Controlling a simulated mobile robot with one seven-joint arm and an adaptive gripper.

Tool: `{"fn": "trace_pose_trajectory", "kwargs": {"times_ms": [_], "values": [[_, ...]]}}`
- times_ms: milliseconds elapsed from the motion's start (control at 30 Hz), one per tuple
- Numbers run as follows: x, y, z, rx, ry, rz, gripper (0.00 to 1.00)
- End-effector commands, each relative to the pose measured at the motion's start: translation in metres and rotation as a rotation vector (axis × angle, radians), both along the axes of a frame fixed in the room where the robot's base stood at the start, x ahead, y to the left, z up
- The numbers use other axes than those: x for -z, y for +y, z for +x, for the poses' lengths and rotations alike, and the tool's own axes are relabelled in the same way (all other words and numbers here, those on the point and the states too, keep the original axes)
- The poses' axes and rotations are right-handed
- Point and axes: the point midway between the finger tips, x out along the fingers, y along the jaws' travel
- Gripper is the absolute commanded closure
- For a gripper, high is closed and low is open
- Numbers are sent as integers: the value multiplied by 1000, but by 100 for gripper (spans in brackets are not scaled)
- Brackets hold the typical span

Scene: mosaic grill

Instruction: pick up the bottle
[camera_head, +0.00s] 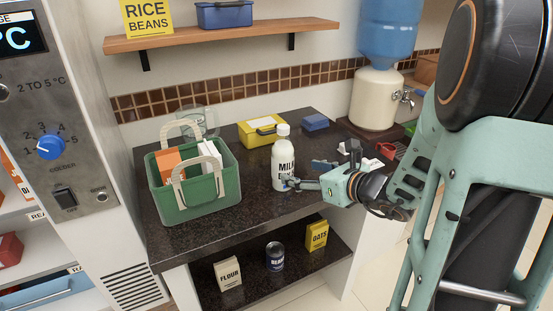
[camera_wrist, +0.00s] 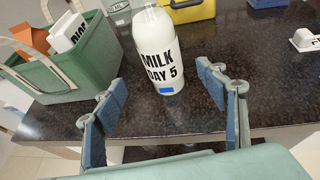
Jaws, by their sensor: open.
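The bottle (camera_head: 283,160) is white with a white cap and black lettering that reads "MILK DAY 5" in the wrist view (camera_wrist: 160,55). It stands upright on the dark counter. My gripper (camera_head: 290,183) is open and just in front of the bottle, on its right side in the head view. In the wrist view my gripper (camera_wrist: 160,95) has its two blue-padded fingers spread apart, with the bottle beyond and between them. The bottle's cap is out of the wrist view.
A green basket (camera_head: 215,205) with boxes and pale handles stands left of the bottle. A yellow case (camera_head: 255,135) is behind it, and a blue box (camera_head: 315,122) is at the back. A water dispenser (camera_head: 375,98) stands at the right. A lower shelf (camera_head: 250,290) holds small groceries.

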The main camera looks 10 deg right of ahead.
Motion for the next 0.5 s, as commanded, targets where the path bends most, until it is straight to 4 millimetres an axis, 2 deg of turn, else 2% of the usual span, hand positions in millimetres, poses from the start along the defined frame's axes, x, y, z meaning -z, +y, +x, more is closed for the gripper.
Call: {"fn": "trace_pose_trajectory", "kwargs": {"times_ms": [200,500], "values": [[15,15,29,-4,2,1,34],[24,24,51,-4,1,-1,34]]}}
